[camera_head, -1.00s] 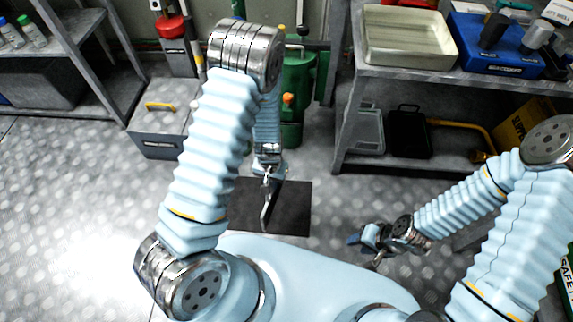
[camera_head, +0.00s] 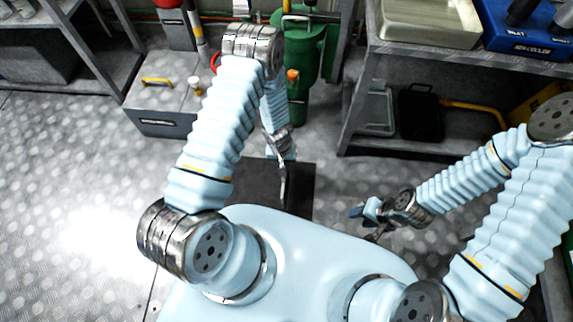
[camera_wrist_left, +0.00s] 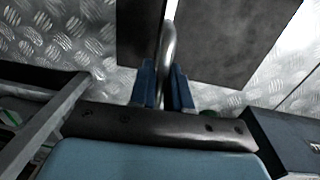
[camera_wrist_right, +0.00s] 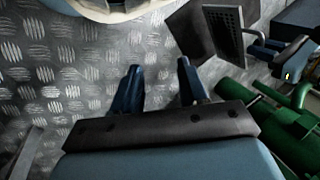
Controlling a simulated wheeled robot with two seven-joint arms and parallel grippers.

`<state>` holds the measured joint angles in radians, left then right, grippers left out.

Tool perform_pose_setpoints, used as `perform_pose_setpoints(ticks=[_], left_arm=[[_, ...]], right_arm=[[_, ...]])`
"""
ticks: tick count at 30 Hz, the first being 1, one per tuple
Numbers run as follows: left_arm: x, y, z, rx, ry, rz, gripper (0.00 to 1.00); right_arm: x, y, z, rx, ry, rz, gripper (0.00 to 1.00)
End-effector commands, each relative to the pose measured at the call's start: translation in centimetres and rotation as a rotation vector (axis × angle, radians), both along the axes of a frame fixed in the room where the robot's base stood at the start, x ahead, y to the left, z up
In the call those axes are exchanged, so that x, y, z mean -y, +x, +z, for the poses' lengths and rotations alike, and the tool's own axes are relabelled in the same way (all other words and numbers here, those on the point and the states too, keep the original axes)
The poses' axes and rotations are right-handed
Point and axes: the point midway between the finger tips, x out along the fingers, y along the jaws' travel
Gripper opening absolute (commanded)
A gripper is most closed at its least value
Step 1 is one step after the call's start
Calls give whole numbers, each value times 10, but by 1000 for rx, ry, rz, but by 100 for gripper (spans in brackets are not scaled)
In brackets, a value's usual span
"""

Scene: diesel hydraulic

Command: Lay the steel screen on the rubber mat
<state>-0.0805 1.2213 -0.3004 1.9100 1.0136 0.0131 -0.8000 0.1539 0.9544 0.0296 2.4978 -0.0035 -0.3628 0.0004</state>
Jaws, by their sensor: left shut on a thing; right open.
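The steel screen (camera_head: 283,184) is held nearly edge-on by my left gripper (camera_head: 281,160), hanging over the dark rubber mat (camera_head: 304,184). In the right wrist view the screen (camera_wrist_right: 226,32) shows as a dark perforated plate, tilted up beside the mat (camera_wrist_right: 188,30), with my left gripper (camera_wrist_right: 275,46) at its edge. I cannot tell whether the screen touches the mat. My right gripper (camera_wrist_right: 158,85) is open and empty, right of the mat.
A grey box (camera_head: 163,105) with a yellow handle and a green machine (camera_head: 308,60) stand behind the mat. A metal shelf (camera_head: 400,62) with a tray (camera_head: 430,20) and blue bin (camera_head: 520,40) is at the right. Open floor (camera_head: 70,180) lies at the left.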

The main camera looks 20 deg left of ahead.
Motion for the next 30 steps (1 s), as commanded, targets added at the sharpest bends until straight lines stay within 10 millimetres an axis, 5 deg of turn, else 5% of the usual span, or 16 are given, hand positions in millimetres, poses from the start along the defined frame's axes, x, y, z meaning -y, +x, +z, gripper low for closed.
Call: perform_pose_setpoints(ticks=[30], left_arm=[[-48, -10, -33, 70, -264, 4, 0]], right_arm=[[23, 9, -94, 17, -35, -42, 43]])
